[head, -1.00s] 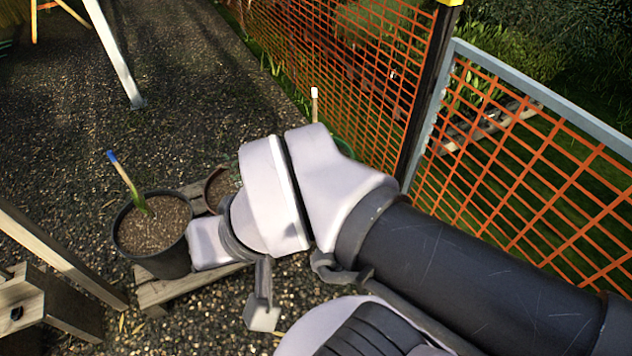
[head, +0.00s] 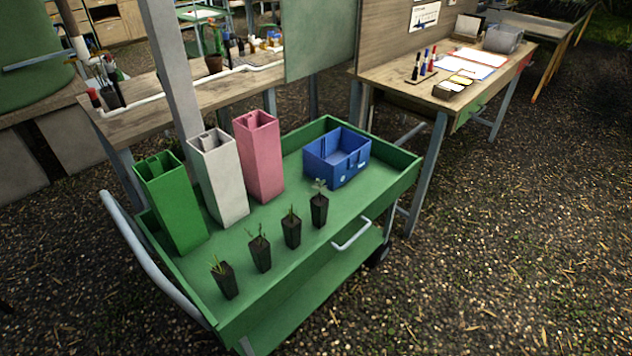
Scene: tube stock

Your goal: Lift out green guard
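The green guard (head: 172,205) is a tall square tube standing upright at the left end of a green cart (head: 280,312), with an open top. A white guard (head: 220,178) stands just to its right, and a pink guard (head: 259,158) stands right of that. Something shows inside the green guard's mouth, but I cannot tell what it is. My gripper and arm are not in the current head view.
Several small black pots with seedlings (head: 260,252) stand in a row along the cart's front side. A blue crate (head: 337,158) sits at the cart's right end. Wooden benches (head: 215,92) stand behind. Gravel ground (head: 490,240) is open at the right.

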